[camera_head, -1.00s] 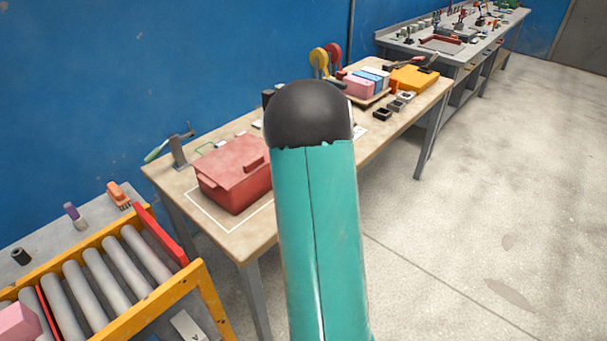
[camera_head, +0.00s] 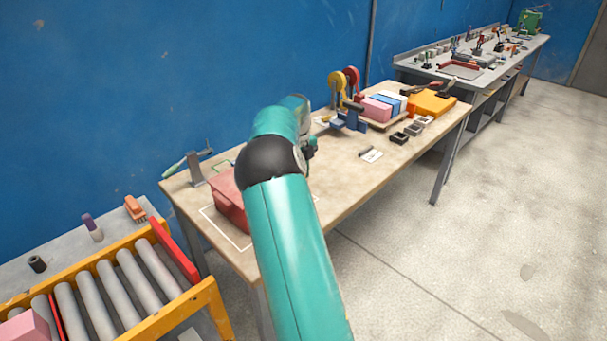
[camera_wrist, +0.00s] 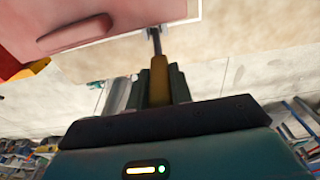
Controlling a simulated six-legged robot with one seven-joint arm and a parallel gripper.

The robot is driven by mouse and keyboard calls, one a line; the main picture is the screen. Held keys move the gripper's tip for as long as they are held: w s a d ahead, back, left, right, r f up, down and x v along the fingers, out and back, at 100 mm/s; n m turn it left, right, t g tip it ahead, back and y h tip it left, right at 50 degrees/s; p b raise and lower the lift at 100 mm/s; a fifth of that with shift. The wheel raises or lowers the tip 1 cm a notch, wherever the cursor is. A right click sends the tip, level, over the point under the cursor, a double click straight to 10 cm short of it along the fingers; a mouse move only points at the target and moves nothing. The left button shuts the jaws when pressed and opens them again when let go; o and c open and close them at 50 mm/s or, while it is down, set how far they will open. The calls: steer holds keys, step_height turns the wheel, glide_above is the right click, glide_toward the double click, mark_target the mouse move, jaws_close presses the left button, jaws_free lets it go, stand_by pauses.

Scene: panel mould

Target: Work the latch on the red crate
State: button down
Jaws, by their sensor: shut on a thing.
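The red crate (camera_head: 229,200) stands on the wooden bench, partly hidden behind my arm. In the wrist view its pinkish wall (camera_wrist: 110,12) fills the upper left, with a raised bar (camera_wrist: 75,35) on it. I cannot tell whether this bar is the latch. My gripper (camera_wrist: 158,85) is shut on an amber-handled tool (camera_wrist: 158,70) with a thin dark shaft. The shaft points up past the crate's edge in the wrist view; I cannot tell whether it touches the crate.
A white outline (camera_head: 222,231) surrounds the crate on the bench (camera_head: 345,185). A small vice-like stand (camera_head: 196,170) is left of the crate. Pink and blue blocks (camera_head: 377,107), an orange case (camera_head: 430,103) and small black trays (camera_head: 400,137) lie farther right. A roller conveyor (camera_head: 112,283) is at lower left.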

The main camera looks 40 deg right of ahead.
steer(key=shift+f, duration=0.1)
steer(key=c, duration=1.2)
jaws_free()
steer(key=shift+c, duration=0.2)
step_height(320, 180, up, 14)
steer(key=w, duration=0.1)
steer(key=shift+w, duration=0.25)
steer(key=shift+f, duration=0.1)
